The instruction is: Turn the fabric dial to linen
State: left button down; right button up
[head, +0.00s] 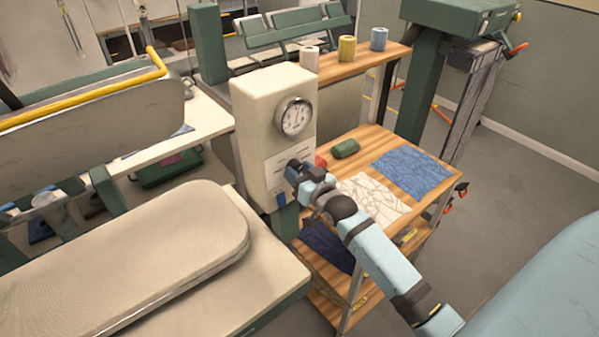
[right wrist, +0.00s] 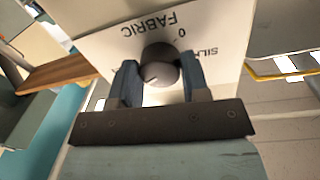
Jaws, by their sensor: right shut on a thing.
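The fabric dial (right wrist: 160,72) is a dark round knob with a grey face on a white label panel (right wrist: 105,45). "FABRIC", "SILK" and a "0" show beside it; I cannot see a linen mark. A thin pale line on the dial's face points to the lower left in the right wrist view. My right gripper (right wrist: 158,82) is shut on the dial, one blue finger on each side. My left gripper is not in view.
A round gauge (head: 293,116) sits above the panel. A wooden cart (head: 440,200) with blue and white cloths and a green object (head: 346,148) stands right of the box. A padded ironing board (head: 150,250) fills the lower left. Open floor lies at the right.

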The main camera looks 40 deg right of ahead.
jog(key=shift+m, duration=1.9)
jog(key=o, duration=0.9)
jog(key=s+b, duration=0.1)
jog(key=s, duration=0.3)
jog(key=s+b, duration=0.1)
jog(key=s, duration=0.4)
jog(key=s+b, duration=0.1)
jog(key=s, duration=0.3)
jog(key=shift+s+d+r, duration=0.15)
jog(key=shift+s+r, duration=0.15)
jog(key=shift+s, duration=0.05)
